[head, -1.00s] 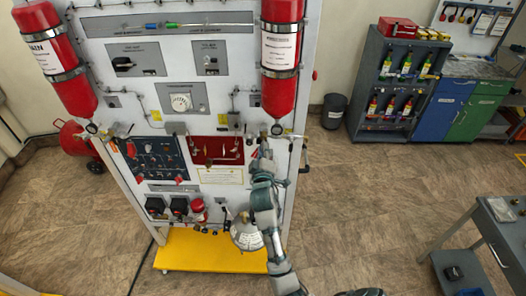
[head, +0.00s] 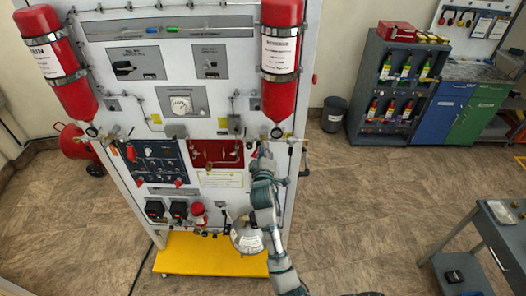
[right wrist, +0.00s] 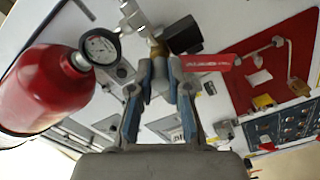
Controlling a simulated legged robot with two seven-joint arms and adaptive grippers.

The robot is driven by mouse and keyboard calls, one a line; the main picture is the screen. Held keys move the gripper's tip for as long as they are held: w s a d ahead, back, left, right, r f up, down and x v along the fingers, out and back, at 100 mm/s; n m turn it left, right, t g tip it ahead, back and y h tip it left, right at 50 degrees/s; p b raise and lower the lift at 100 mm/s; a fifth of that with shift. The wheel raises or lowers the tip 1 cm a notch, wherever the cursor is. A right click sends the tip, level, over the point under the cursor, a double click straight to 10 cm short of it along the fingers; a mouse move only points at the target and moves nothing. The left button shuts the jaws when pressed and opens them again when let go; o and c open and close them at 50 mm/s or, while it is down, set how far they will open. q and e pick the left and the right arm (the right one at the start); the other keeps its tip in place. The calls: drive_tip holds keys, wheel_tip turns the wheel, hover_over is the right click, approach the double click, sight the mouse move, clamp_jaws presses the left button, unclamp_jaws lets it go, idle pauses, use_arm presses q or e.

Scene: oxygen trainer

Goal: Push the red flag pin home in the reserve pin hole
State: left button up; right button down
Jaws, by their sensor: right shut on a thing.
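My right gripper (head: 262,152) is at the right edge of the white panel, just below the red reserve cylinder (head: 281,50). In the right wrist view my right gripper (right wrist: 163,76) has its blue-padded fingers shut at a small fitting below a brass valve part. A red flag (right wrist: 207,62) with white lettering sticks out to the right from the fingertips. The pin itself is hidden between the fingers. The reserve pin hole cannot be made out, so I cannot tell how deep the pin sits. My left gripper is not in view.
A pressure gauge (right wrist: 100,46) and a black knob (right wrist: 184,36) sit close to the fingertips. A dark red sub-panel (head: 216,153) with valves lies left of the gripper. A second red cylinder (head: 56,62) hangs at the left. Open floor lies right of the panel.

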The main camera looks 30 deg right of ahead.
drive_tip(key=shift+w+d+r, duration=0.1)
drive_tip(key=shift+w+d, duration=0.15)
drive_tip(key=shift+w, duration=0.1)
drive_tip(key=c, duration=1)
unclamp_jaws()
drive_tip(key=shift+c, duration=0.2)
drive_tip(key=shift+s+a, duration=0.15)
drive_tip(key=shift+s, duration=0.05)
drive_tip(key=v, duration=1.1)
drive_tip(key=shift+s+a, duration=0.25)
drive_tip(key=shift+d, duration=0.1)
